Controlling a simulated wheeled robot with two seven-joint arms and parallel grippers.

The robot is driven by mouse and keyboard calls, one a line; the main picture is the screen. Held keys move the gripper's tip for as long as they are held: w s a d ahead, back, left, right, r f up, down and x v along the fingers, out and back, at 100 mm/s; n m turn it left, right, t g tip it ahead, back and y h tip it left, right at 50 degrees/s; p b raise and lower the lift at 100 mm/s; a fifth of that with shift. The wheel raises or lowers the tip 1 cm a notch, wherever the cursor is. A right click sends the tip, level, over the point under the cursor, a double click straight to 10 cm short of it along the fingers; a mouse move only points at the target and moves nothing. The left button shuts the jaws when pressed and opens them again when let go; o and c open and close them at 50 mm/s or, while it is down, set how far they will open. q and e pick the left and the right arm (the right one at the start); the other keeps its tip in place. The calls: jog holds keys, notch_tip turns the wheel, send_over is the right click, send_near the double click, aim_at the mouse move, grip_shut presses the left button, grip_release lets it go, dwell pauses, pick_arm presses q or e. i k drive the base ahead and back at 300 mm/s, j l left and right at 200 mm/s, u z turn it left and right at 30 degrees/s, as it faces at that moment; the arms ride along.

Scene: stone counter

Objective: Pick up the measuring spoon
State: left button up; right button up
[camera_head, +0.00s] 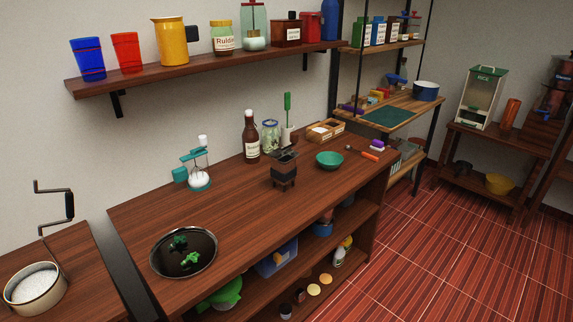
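A small utensil with an orange handle (370,156) lies on the right end of the wooden counter (300,205). A small grey-dark rounded end shows just left of the handle. It may be the measuring spoon, but it is too small to tell for sure. It lies right of a green bowl (329,160) and in front of a small purple and white item (377,146). Neither of my grippers shows in the head view.
A dark round tray (207,262) with green pieces on it sits at the counter's left. A dark bottle (250,137), a glass jar (270,136), a small dark grinder-like box (284,171) and a wooden box (325,131) stand on the counter. A shelf (215,68) runs above.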

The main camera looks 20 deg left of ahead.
aim_at(349, 148)
jog(key=i+l+u, duration=0.15)
jog(key=i, duration=0.3)
jog(key=i+l+u, duration=0.15)
jog(key=i+l, duration=0.25)
